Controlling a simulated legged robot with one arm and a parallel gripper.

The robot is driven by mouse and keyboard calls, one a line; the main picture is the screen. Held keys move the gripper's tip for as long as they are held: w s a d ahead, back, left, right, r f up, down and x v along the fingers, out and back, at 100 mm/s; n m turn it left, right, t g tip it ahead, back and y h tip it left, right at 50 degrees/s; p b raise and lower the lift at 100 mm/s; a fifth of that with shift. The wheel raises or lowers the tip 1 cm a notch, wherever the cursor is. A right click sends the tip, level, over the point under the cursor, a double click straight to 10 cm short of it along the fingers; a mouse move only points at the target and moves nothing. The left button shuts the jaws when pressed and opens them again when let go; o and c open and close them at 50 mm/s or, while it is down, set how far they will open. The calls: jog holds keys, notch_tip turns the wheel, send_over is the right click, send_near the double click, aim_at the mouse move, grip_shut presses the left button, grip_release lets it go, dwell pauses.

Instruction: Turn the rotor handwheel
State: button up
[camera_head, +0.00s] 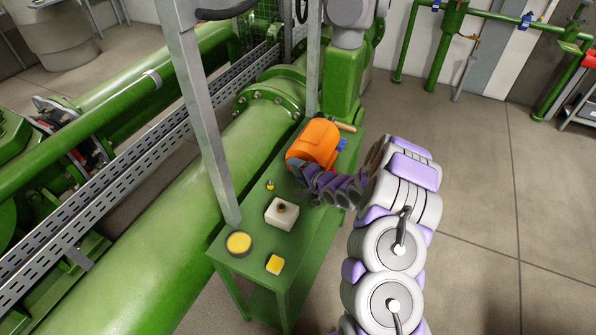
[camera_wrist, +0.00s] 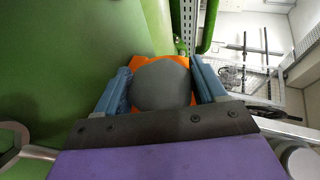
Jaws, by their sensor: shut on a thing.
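An orange rounded casing (camera_head: 314,143) lies near the far end of the green bench. In the wrist view, a grey round disc (camera_wrist: 162,85), which I take as the rotor handwheel, sits in front of the orange casing (camera_wrist: 137,62). My gripper (camera_wrist: 161,82) has one blue finger on each side of the disc and is shut on it. In the head view, my gripper (camera_head: 303,172) reaches the casing's near left end from the right. There the wheel is mostly hidden by my gripper, so its turn angle cannot be told.
The green bench (camera_head: 250,208) also carries a white block (camera_head: 282,215), a round yellow-topped piece (camera_head: 238,244), a yellow block (camera_head: 274,265) and a small yellow piece (camera_head: 270,186). A grey post (camera_head: 197,110) and large green pipe (camera_head: 150,245) stand left.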

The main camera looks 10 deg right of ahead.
jog(key=shift+p, duration=0.35)
jog(key=g+h+p, duration=0.1)
jog(key=p, duration=0.2)
jog(key=shift+r, duration=0.2)
jog(key=shift+a+n+g+h+p, duration=0.1)
jog(key=shift+n+g+h+p, duration=0.4)
jog(key=shift+p, duration=0.75)
jog(key=g+h+p, duration=0.2)
jog(key=p, duration=0.1)
jog(key=shift+s+f+n, duration=0.1)
jog(key=shift+f+n, duration=0.05)
jog(key=shift+n, duration=0.15)
jog(key=shift+f+g+h, duration=0.25)
jog(key=shift+g+h, duration=0.15)
jog(key=shift+g+h+b, duration=0.3)
jog(key=shift+g+h, duration=0.1)
jog(key=shift+h, duration=0.2)
jog(key=shift+d+n+g+b, duration=0.2)
jog(key=shift+n+g+b, duration=0.1)
jog(key=shift+b, duration=0.1)
jog(key=shift+h, duration=0.4)
